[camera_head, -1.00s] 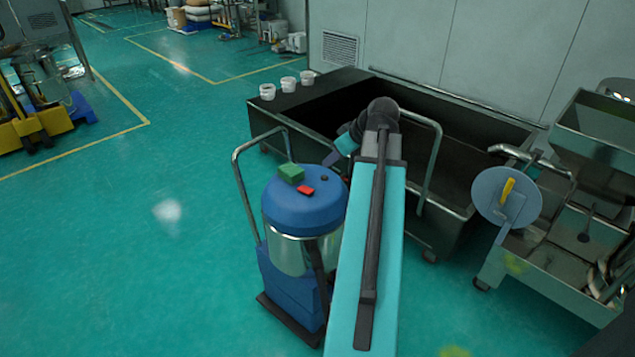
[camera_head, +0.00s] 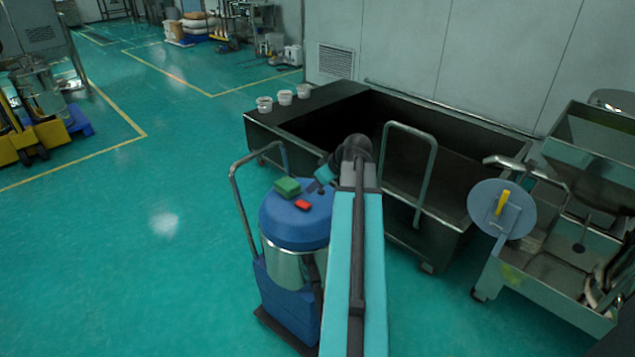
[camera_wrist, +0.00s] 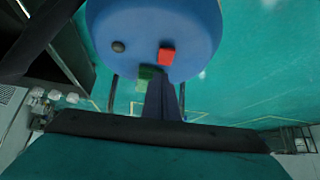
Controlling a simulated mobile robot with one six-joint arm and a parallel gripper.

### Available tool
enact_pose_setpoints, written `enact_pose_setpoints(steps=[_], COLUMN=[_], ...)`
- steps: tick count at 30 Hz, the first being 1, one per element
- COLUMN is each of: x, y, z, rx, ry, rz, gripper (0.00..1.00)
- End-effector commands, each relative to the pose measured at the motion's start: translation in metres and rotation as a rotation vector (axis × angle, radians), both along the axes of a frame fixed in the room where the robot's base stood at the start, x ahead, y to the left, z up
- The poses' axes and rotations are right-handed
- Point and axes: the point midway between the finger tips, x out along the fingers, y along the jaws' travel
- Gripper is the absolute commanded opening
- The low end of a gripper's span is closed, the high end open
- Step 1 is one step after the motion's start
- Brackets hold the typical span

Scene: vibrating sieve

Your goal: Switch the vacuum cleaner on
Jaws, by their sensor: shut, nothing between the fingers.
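The vacuum cleaner stands on the floor, with a blue domed lid (camera_head: 283,223) over a shiny metal drum and a blue base. On the lid are a green block (camera_head: 288,187), a red button (camera_head: 302,205) and a small dark knob. In the wrist view the lid (camera_wrist: 140,20) shows the knob (camera_wrist: 118,46), the red button (camera_wrist: 167,56) and the green block (camera_wrist: 147,72). My gripper (camera_head: 314,187) is shut and empty above the lid, right of the green block. In the wrist view my gripper's tips (camera_wrist: 163,78) partly overlap the green block; contact cannot be told.
A metal handle (camera_head: 234,185) rises at the cleaner's left. A large dark trough (camera_head: 400,230) with several white cups (camera_head: 285,97) on its edge stands behind. The sieve machine (camera_head: 540,285) with a round grey disc (camera_head: 482,207) is at right.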

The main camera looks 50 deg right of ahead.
Motion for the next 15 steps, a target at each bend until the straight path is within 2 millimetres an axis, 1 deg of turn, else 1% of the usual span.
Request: enact_pose_setpoints(steps=[3,15], x=[0.009,0.003], y=[0.000,0.000], z=[-0.011,-0.043], rx=[0.001,-0.001], ry=[0.001,0.000], rz=[0.001,-0.001], gripper=[0.00,0.00])
